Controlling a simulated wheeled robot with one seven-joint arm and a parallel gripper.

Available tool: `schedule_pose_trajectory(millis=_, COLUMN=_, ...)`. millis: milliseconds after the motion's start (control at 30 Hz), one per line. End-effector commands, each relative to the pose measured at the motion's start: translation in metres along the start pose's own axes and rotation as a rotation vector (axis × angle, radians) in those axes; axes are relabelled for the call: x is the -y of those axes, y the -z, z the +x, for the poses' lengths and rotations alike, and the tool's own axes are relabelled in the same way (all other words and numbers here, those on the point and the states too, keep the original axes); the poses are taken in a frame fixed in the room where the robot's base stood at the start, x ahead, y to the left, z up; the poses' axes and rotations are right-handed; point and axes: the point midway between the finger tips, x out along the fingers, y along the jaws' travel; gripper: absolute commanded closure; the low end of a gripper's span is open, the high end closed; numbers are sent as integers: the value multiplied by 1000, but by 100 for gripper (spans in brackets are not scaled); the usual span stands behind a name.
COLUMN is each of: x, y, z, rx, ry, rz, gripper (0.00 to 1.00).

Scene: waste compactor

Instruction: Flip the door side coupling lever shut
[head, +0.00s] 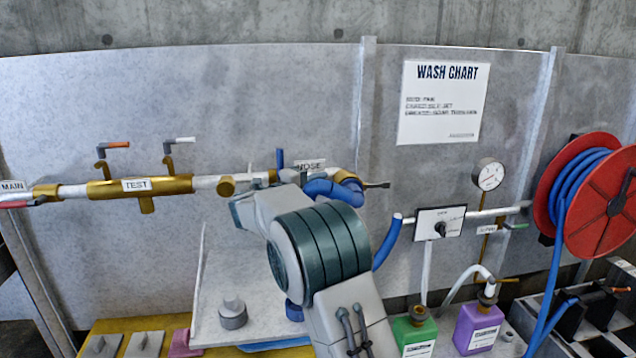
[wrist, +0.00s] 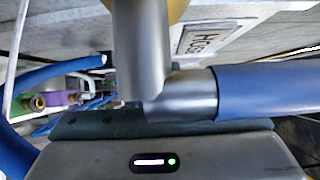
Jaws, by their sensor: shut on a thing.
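A brass coupling (head: 345,177) joins the blue hose at the right end of the pipe in the head view. A dark lever (head: 377,185) sticks out on its right side. The door side coupling lever is hidden behind my arm. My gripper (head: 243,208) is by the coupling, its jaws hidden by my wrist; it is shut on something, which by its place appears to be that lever. In the wrist view my gripper's body (wrist: 155,125) fills the bottom, with no fingertips in sight. The blue-sleeved hose valve lever (wrist: 265,90) crosses close in front of it.
The HOSE label (wrist: 205,37) is close by. The hose valve's blue handle (head: 280,160) stands upright left of the coupling. The blue hose (head: 388,245) hangs right of my arm. A green bottle (head: 414,332) and a purple bottle (head: 478,325) stand below.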

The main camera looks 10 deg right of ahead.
Motion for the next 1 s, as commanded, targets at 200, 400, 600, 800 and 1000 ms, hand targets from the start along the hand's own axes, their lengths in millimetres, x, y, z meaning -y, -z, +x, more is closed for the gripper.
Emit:
schedule_pose_trajectory(millis=200, x=0, y=0, z=0, rx=-1, ry=0, rz=0, gripper=60)
schedule_pose_trajectory(millis=400, x=0, y=0, z=0, rx=0, ry=0, rz=0, gripper=60)
schedule_pose_trajectory(millis=600, x=-1, y=0, z=-14, rx=3, ry=-1, rz=1, gripper=60)
schedule_pose_trajectory(millis=800, x=-2, y=-1, z=-57, rx=5, ry=0, rz=1, gripper=60)
schedule_pose_trajectory(millis=1000, x=-2, y=-1, z=-102, rx=4, ry=-1, rz=0, gripper=60)
